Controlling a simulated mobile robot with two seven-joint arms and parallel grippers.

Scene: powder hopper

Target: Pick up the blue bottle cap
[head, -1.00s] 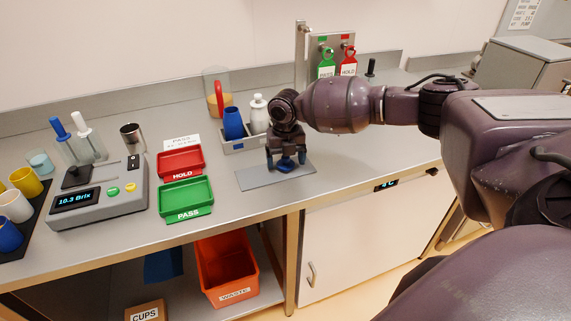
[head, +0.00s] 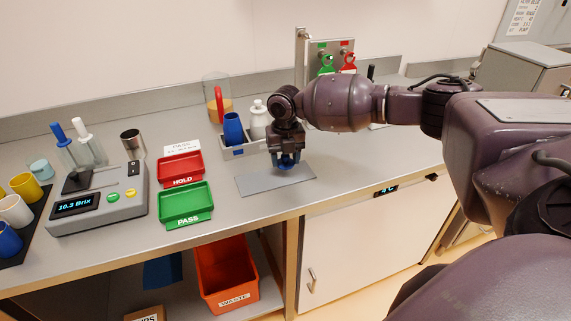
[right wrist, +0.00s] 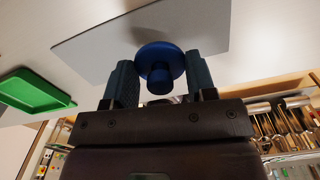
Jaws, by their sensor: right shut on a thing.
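The blue bottle cap (right wrist: 160,62) is between the two fingers of my right gripper (right wrist: 160,85) in the right wrist view. It has a round disc and a short stem. In the head view my right gripper (head: 287,162) points down over the grey mat (head: 262,184), and the cap is mostly hidden by the fingers. The gripper is shut on the cap and seems to hold it just above the mat. My left gripper is not in view.
To the left are the red HOLD tray (head: 181,167), green PASS tray (head: 186,203) and Brix meter (head: 98,200). The counter right of the mat is clear.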

